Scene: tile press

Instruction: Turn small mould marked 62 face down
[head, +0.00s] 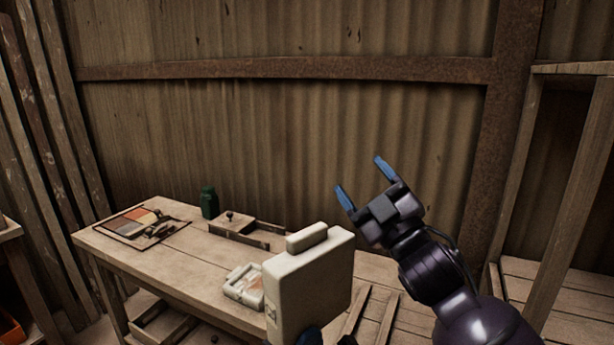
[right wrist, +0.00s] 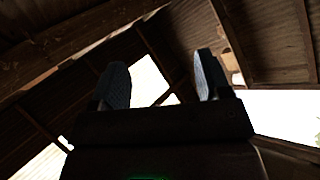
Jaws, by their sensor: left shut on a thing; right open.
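A thick cream mould (head: 318,280) stands on edge in the head view, with a raised bar along its top and a dark mark low on its narrow left side, too small to read. My left gripper (head: 328,338) shows only as blue fingertips at the bottom edge of the head view, shut on this mould from below. My right gripper (head: 362,182) is open and empty, pointing up in front of the corrugated wall, right of and above the mould. In the right wrist view its two fingers (right wrist: 162,85) stand apart with only roof between them.
Wooden shelving stands right.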

